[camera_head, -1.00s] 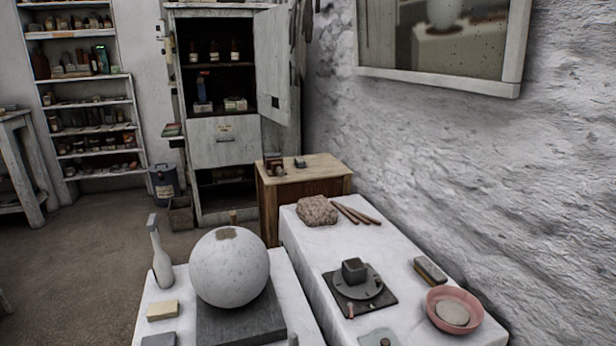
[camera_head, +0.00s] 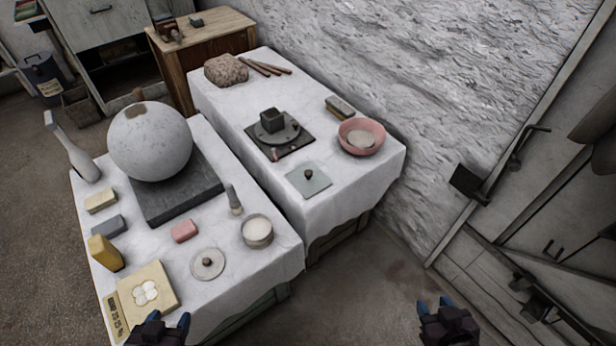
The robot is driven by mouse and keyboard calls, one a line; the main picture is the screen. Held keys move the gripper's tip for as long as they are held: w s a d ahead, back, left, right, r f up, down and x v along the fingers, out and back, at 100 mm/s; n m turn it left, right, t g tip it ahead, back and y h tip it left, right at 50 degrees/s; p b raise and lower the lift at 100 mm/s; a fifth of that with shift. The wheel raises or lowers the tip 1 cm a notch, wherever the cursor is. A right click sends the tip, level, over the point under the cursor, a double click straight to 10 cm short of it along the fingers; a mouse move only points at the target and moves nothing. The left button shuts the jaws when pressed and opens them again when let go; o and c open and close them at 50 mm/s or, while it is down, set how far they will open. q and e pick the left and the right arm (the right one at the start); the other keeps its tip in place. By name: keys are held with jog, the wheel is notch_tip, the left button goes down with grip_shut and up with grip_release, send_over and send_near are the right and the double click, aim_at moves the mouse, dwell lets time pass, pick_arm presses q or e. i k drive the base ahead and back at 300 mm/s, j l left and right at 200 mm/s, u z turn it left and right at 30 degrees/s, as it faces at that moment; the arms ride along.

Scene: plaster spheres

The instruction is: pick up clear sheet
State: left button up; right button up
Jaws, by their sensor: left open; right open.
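A clear sheet (camera_head: 320,184), pale and see-through with a small dark knob on it, lies flat near the front of the right-hand white table (camera_head: 352,200) in the head view. My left gripper (camera_head: 160,326) is open at the bottom edge, in front of the left-hand table's near end, with nothing between its fingers. My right gripper (camera_head: 434,306) is open and empty at the lower right, over the floor and well in front of the sheet. Neither gripper touches the sheet.
The left table (camera_head: 215,228) holds a large plaster sphere (camera_head: 151,141) on a grey slab, a round tin (camera_head: 257,232), a knobbed round lid (camera_head: 207,263) and a scale (camera_head: 150,286). A turntable (camera_head: 280,140) and pink bowl (camera_head: 361,138) stand behind the sheet. A rough wall bounds the right.

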aim_at(310, 181)
jog(key=u, duration=1.5)
jog(key=z, duration=1.6)
jog(key=i+l, duration=0.35)
jog(key=l, duration=0.15)
jog(key=i+l, duration=0.4)
jog(key=l+u, duration=0.1)
jog(key=u, duration=0.25)
jog(key=i+l+u, duration=0.1)
jog(key=u, duration=0.25)
jog(key=l+u, duration=0.15)
jog(key=u, duration=0.25)
